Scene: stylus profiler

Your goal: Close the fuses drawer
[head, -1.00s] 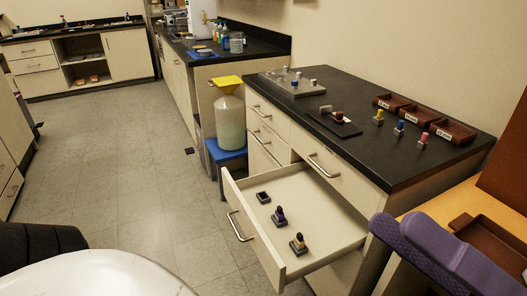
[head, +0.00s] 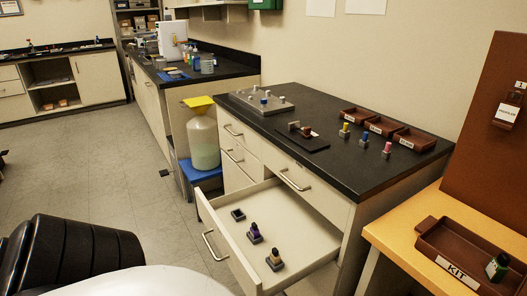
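A pale drawer (head: 213,234) of the black-topped cabinet stands pulled well out, its bar handle (head: 212,246) on the front panel facing left. No label is readable on it, so I cannot confirm from lettering that it is the fuses drawer. Inside lie a small dark square holder (head: 238,214) and two small upright pieces on bases, one dark purple (head: 254,232) and one tan and dark (head: 274,259). The drawer handle is free, with nothing touching it. Neither of my grippers is in view.
Other drawers (head: 233,154) of the cabinet are shut. Trays and small parts stand on its black top (head: 335,173). A carboy (head: 203,140) with a yellow funnel sits behind the open drawer. A wooden table with a KIT tray (head: 455,268) is at right.

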